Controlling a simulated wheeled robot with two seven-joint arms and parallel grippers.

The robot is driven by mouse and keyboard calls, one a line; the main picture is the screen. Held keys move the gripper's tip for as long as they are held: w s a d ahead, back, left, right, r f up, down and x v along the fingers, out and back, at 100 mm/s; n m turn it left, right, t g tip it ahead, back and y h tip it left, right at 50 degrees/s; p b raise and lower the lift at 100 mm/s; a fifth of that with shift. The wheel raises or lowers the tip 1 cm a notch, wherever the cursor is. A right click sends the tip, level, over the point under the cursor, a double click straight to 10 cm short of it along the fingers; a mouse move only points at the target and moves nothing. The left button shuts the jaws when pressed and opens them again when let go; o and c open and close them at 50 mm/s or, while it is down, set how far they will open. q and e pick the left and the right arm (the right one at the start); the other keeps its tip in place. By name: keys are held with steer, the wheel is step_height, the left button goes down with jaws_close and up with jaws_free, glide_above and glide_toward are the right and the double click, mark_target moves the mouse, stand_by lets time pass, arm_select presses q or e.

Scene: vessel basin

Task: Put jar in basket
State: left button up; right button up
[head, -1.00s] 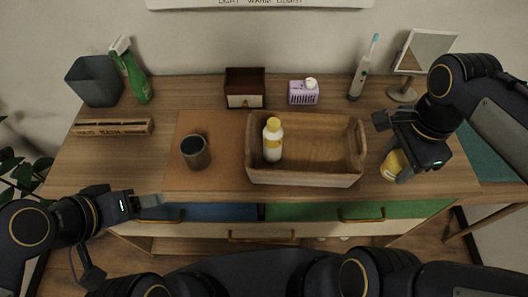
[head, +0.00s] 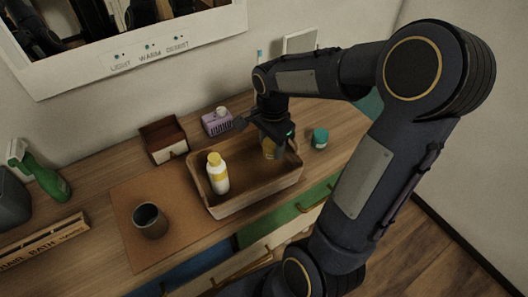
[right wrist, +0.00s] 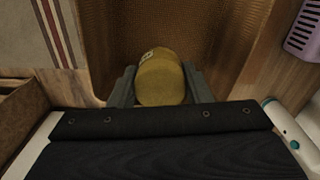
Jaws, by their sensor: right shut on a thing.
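A yellow jar (head: 270,149) is held in my right gripper (head: 273,140) at the right end of the wooden basket (head: 243,201). The gripper partly hides the jar. In the right wrist view the jar (right wrist: 162,80) sits between the two fingers (right wrist: 160,88), with the brown basket interior (right wrist: 185,28) beyond it. I cannot tell whether the jar touches the basket floor. A white bottle with a yellow cap (head: 217,175) stands in the left part of the basket. My left gripper is out of view.
A dark cup (head: 150,220) stands on the brown mat (head: 125,252) left of the basket. A teal-lidded container (head: 320,138) stands to the right. A dark red box (head: 164,139) and a purple holder (head: 217,122) stand behind.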

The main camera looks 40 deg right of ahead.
mark_target(267, 146)
steer(key=w+f, duration=0.2)
steer(key=shift+f, duration=0.3)
steer(key=shift+w+f, duration=0.15)
steer(key=shift+f, duration=0.75)
steer(key=shift+w+f, duration=0.15)
steer(key=shift+f, duration=0.7)
steer(key=shift+f, duration=0.2)
steer(key=o, duration=1)
steer(key=shift+o, duration=0.2)
steer(key=shift+r, duration=0.1)
